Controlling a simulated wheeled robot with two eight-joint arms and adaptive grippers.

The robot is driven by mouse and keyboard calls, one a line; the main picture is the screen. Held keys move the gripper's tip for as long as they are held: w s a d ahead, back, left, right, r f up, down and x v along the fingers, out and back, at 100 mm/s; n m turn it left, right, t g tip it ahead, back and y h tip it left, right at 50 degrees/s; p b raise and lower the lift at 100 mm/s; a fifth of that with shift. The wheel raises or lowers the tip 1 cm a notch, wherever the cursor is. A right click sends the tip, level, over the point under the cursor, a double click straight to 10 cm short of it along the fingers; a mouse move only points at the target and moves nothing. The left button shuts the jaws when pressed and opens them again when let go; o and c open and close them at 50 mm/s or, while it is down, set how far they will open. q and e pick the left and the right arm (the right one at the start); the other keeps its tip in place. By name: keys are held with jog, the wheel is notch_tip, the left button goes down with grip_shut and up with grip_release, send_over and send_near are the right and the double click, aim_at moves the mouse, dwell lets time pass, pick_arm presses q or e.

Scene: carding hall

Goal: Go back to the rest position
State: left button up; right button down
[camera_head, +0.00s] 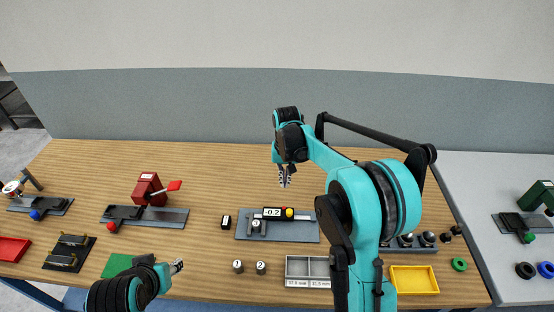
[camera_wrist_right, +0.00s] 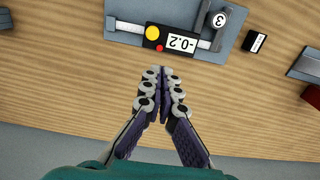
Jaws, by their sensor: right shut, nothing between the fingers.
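My right gripper (camera_head: 285,180) hangs in the air above the middle of the wooden table (camera_head: 215,170), pointing down. In the right wrist view its fingertips (camera_wrist_right: 163,72) meet, and nothing is between them. My left gripper (camera_head: 177,266) is low at the left in the head view, beside the green mat (camera_head: 117,264). It is too small there to tell whether its fingers are open.
A grey gauge (camera_head: 300,233) reading -0.2 bears a cylinder marked 3 (camera_wrist_right: 220,19). Cylinders 1 (camera_head: 238,266) and 2 (camera_head: 261,268) stand in front, near a grey two-part tray (camera_head: 296,258). A yellow tray (camera_head: 414,280) is right. A red device (camera_head: 148,188) is left.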

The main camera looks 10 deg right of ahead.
jog(key=shift+s, duration=0.1)
jog(key=s+r+n+t+b, duration=0.1)
jog(key=s+r+t+b, duration=0.3)
jog(key=s, duration=0.8)
jog(key=s+f+n+t+b, duration=0.2)
jog(key=s+f+b, duration=0.3)
jog(key=s, duration=0.8)
jog(key=shift+s+f+t, duration=0.25)
jog(key=shift+f+t, duration=0.35)
